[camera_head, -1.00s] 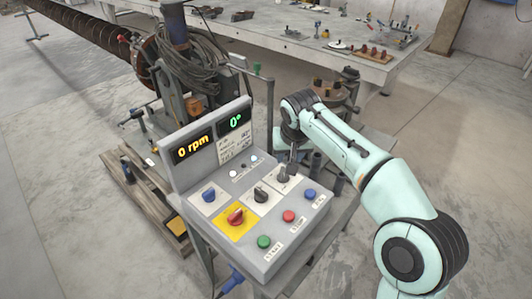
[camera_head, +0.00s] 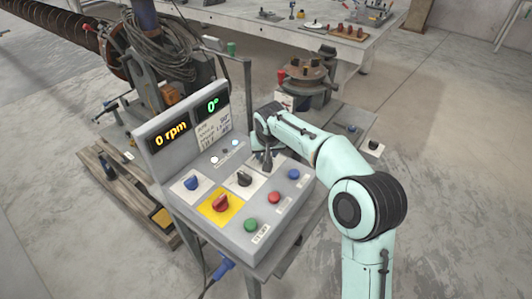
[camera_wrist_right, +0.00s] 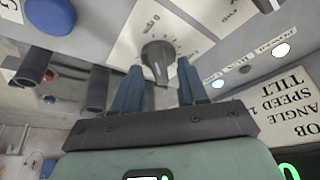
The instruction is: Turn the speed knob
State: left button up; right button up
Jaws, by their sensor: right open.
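The speed knob (camera_wrist_right: 158,55) is a dark grey dial with an rpm scale on a white plate, in the right wrist view. My right gripper (camera_wrist_right: 158,68) is open, with one blue finger on either side of the knob; I cannot tell whether they touch it. In the head view, my right gripper (camera_head: 266,160) points down at the upper right of the sloping control panel (camera_head: 229,239) and mostly hides the speed knob there. The display (camera_head: 170,137) reads 0 rpm and the other display (camera_head: 212,106) reads 0°. My left gripper is not in view.
The auger (camera_head: 48,25) lies behind left. Floor at right is open.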

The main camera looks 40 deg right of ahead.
jog(key=shift+w+f, duration=0.1)
jog(key=shift+f, duration=0.1)
grip_shut()
